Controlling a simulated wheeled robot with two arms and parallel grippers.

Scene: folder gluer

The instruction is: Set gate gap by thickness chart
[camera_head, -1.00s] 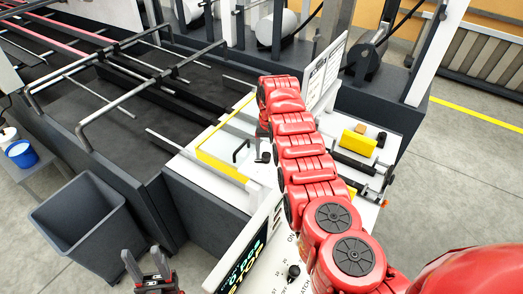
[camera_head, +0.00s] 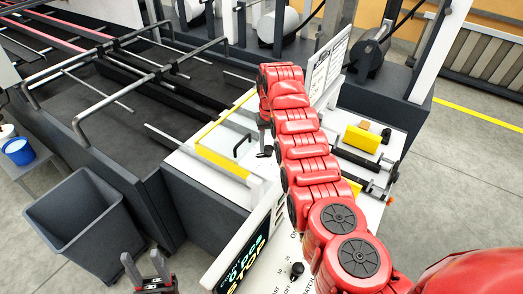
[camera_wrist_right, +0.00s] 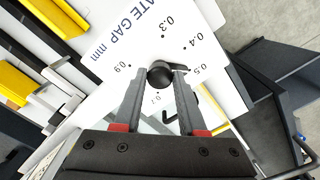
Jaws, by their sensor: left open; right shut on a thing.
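In the right wrist view, the white dial plate (camera_wrist_right: 120,48) reads "GATE GAP mm" and carries marks including 0.3, 0.4, 0.5, 0.7 and 0.9. My right gripper (camera_wrist_right: 160,78) has its fingertips on either side of a round black knob (camera_wrist_right: 160,73) on this plate. In the head view, my red right arm hides most of the dial. The white chart board (camera_head: 322,75) stands behind the arm, its text too small to read. My left gripper (camera_head: 148,275) is open and empty at the bottom left.
A tilted display panel (camera_head: 245,255) shows green digits and yellow "STOP", with a black selector knob (camera_head: 297,269) beside it. A grey bin (camera_head: 75,222) stands at left near a blue cup (camera_head: 18,151). A yellow block (camera_head: 362,138) sits on the machine top. Metal rails cross the dark conveyor.

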